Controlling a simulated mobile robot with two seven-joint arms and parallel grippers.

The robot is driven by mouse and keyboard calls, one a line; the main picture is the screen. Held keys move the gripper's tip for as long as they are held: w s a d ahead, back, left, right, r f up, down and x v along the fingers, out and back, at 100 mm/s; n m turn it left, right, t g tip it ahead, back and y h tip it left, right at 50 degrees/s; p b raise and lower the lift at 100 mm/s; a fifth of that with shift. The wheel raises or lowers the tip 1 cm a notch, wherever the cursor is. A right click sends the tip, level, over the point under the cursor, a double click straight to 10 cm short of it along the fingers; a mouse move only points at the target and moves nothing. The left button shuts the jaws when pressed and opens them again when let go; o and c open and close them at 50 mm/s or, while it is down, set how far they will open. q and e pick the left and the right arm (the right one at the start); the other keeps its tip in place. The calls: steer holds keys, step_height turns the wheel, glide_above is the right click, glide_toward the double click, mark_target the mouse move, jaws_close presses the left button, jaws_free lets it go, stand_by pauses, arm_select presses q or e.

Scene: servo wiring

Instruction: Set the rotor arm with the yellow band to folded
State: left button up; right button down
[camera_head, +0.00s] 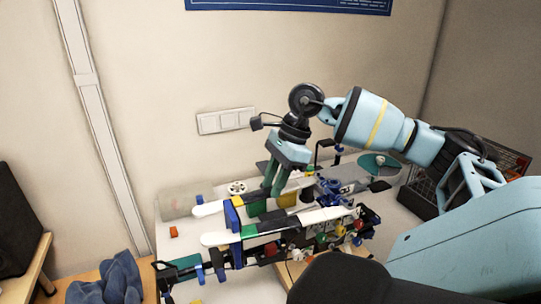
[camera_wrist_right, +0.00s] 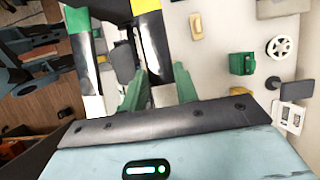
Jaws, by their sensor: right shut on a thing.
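The rotor arm with the yellow band lies at the far side of the multicoloured assembly. Its white tip (camera_head: 208,208) points left in the head view, and its yellow band (camera_wrist_right: 145,6) shows at the top of the wrist view. My right gripper (camera_head: 273,190) reaches down from above and is shut on this arm's dark section, right of the band. The fingers (camera_wrist_right: 158,85) hide part of the arm. A second rotor arm (camera_head: 215,239) with a green band (camera_head: 249,231) lies nearer, roughly parallel. My left gripper is not in view.
A spoked white wheel (camera_head: 237,187) and a small orange block (camera_head: 174,232) lie on the white table. Blue cloth (camera_head: 108,282) lies at the lower left. The table's left part has some free room.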

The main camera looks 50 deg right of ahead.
steer(key=shift+s+a+n, duration=0.3)
steer(key=shift+s+n, duration=0.3)
steer(key=c, duration=1)
jaws_free()
steer(key=shift+c, duration=0.2)
steer(key=shift+v, duration=3.9)
steer(key=shift+w, duration=0.1)
